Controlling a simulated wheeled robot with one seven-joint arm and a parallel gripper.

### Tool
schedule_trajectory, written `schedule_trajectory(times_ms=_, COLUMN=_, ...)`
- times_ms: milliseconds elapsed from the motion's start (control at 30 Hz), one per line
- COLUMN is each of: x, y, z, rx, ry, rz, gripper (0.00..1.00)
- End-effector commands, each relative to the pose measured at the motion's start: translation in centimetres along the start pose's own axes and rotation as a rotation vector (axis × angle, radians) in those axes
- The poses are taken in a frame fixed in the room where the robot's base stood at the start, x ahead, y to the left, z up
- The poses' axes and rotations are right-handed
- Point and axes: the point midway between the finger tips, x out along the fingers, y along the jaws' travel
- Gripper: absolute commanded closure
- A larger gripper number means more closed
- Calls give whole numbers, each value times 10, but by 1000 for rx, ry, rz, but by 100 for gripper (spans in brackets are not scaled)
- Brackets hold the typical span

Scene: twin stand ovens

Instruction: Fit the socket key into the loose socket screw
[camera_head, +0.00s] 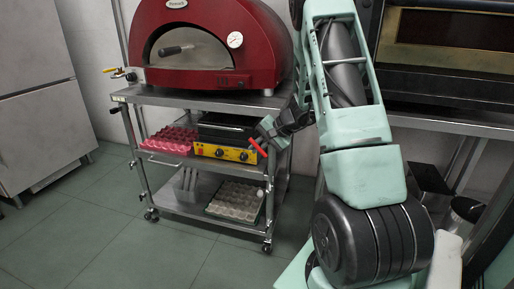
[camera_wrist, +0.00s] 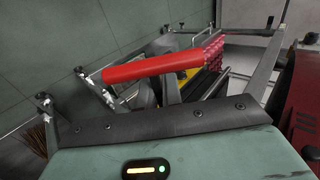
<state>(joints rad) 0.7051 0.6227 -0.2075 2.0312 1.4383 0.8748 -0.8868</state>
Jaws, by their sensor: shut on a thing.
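The socket key shows as a red handle (camera_head: 258,147) in the head view, held in front of the right end of the steel cart. In the wrist view the red handle (camera_wrist: 150,67) lies across the upper middle, slightly tilted. My gripper (camera_head: 266,135) is shut on the key; its dark jaws are small and partly hidden in the head view. I cannot make out the key's working tip. I cannot pick out the loose socket screw in either view.
The steel cart (camera_head: 200,98) carries a red dome oven (camera_head: 212,45) on top. A yellow-fronted appliance (camera_head: 222,152) and pink egg trays (camera_head: 172,139) stand on its middle shelf. A grey tray (camera_head: 236,201) lies below. Floor (camera_head: 95,222) is free at left.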

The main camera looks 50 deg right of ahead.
Motion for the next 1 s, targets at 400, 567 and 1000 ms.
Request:
schedule_trajectory(times_ms=400, x=0, y=0, z=0, rx=0, ry=0, rz=0, gripper=100)
schedule_trajectory(times_ms=567, x=0, y=0, z=0, rx=0, ry=0, rz=0, gripper=100)
schedule_trajectory(times_ms=1000, x=0, y=1, z=-9, rx=0, ry=1, rz=-1, gripper=100)
